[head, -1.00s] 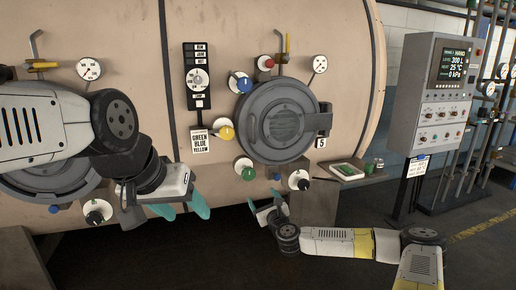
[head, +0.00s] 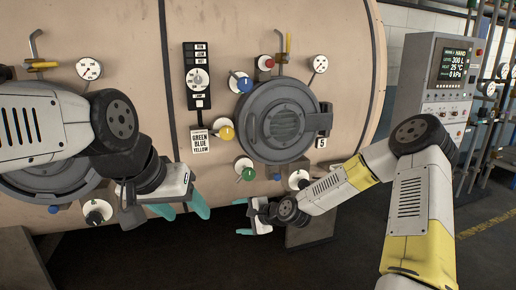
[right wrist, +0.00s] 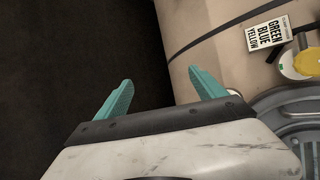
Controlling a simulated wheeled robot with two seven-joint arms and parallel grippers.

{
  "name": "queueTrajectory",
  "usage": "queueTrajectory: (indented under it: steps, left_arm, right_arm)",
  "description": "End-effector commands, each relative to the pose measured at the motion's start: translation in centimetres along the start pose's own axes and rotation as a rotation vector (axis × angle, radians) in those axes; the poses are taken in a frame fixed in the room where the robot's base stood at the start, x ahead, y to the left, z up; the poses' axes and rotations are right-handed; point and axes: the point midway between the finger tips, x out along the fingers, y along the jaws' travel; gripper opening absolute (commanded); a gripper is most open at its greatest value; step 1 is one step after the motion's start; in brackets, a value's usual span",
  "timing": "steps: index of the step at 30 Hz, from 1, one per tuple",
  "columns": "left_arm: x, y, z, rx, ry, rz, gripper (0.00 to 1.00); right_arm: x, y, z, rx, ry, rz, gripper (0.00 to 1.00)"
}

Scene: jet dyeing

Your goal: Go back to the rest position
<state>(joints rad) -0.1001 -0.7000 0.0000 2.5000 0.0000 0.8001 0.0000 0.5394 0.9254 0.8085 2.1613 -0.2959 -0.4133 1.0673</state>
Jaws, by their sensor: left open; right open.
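My left gripper (head: 184,212) hangs in front of the lower part of the tan machine, its teal fingers apart and empty. My right gripper (head: 243,218) is low, below the round door of the machine and to the right of my left gripper. In the right wrist view its teal fingers (right wrist: 160,88) are spread with nothing between them. The dark floor and part of the tan drum lie beyond them. Both grippers are apart from the knobs, as far as I can tell.
The tan drum (head: 130,45) carries a grey round door (head: 283,118), blue, yellow and green knobs, and gauges. A label (head: 201,143) reads green, blue, yellow. A control panel (head: 455,72) stands at right, partly behind my right arm. Dark floor (head: 170,262) lies clear below.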

Motion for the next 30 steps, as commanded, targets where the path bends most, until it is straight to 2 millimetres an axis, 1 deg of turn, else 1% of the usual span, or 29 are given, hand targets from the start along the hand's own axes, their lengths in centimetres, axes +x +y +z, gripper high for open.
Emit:
queueTrajectory:
  steps: [1, 3, 5, 8, 9, 11, 12, 13, 14, 15, 17, 18, 20, 21, 23, 24, 26, 27, 30]
  left_arm:
    - [0.0, 0.0, 0.0, 0.0, 0.0, 0.0, 0.57]
    - [0.0, 0.0, 0.0, 0.0, 0.0, 0.0, 0.57]
    - [0.0, 0.0, 0.0, 0.0, 0.0, 0.0, 0.57]
    - [0.0, 0.0, 0.0, 0.0, 0.0, 0.0, 0.57]
    - [0.0, 0.0, 0.0, 0.0, 0.0, 0.0, 0.57]
    - [0.0, 0.0, 0.0, 0.0, 0.0, 0.0, 0.57]
    - [0.0, 0.0, 0.0, 0.0, 0.0, 0.0, 0.57]
    - [0.0, 0.0, 0.0, 0.0, 0.0, 0.0, 0.57]
    - [0.0, 0.0, 0.0, 0.0, 0.0, 0.0, 0.57]
    - [0.0, 0.0, 0.0, 0.0, 0.0, 0.0, 0.57]
    - [0.0, 0.0, 0.0, 0.0, 0.0, 0.0, 0.57]
    - [0.0, 0.0, 0.0, 0.0, 0.0, 0.0, 0.57]
    - [0.0, 0.0, 0.0, 0.0, 0.0, 0.0, 0.57]
    - [0.0, 0.0, 0.0, 0.0, 0.0, 0.0, 0.57]
    - [0.0, 0.0, 0.0, 0.0, 0.0, 0.0, 0.57]
    - [0.0, 0.0, 0.0, 0.0, 0.0, 0.0, 0.57]
    - [0.0, 0.0, 0.0, 0.0, 0.0, 0.0, 0.57]
    - [0.0, 0.0, 0.0, 0.0, 0.0, 0.0, 0.57]
    - [0.0, 0.0, 0.0, 0.0, 0.0, 0.0, 0.57]
  right_arm:
    - [-1.2, 0.0, 0.1, -0.105, 0.014, 0.057, 0.8]
    - [-3.0, 0.4, 0.1, -0.234, 0.03, 0.143, 0.8]
    - [-4.8, 0.5, 0.0, -0.339, 0.046, 0.211, 0.8]
    - [-8.3, 0.2, -0.3, -0.498, 0.075, 0.317, 0.8]
    - [-9.8, 0.0, -0.4, -0.556, 0.087, 0.358, 0.8]
    - [-12.1, -0.5, -0.5, -0.635, 0.106, 0.415, 0.8]
    - [-13.8, -0.8, -0.5, -0.685, 0.117, 0.45, 0.8]
    - [-15.1, -1.1, -0.4, -0.72, 0.126, 0.475, 0.8]
    - [-16.4, -1.5, -0.3, -0.752, 0.136, 0.498, 0.8]
    - [-18.2, -1.9, -0.2, -0.793, 0.146, 0.529, 0.8]
    - [-20.8, -2.5, 0.3, -0.849, 0.161, 0.568, 0.8]
    - [-22.6, -2.8, 0.6, -0.882, 0.168, 0.593, 0.8]
    - [-25.4, -3.2, 1.3, -0.928, 0.179, 0.623, 0.8]
    - [-27.1, -3.5, 1.9, -0.956, 0.183, 0.638, 0.8]
    - [-29.8, -3.7, 2.8, -0.993, 0.188, 0.657, 0.8]
    - [-31.5, -3.7, 3.5, -1.016, 0.187, 0.666, 0.8]
    - [-34.0, -3.6, 4.7, -1.047, 0.183, 0.673, 0.8]
    - [-35.5, -3.5, 5.5, -1.067, 0.178, 0.673, 0.8]
    - [-38.6, -2.8, 7.3, -1.107, 0.158, 0.664, 0.8]
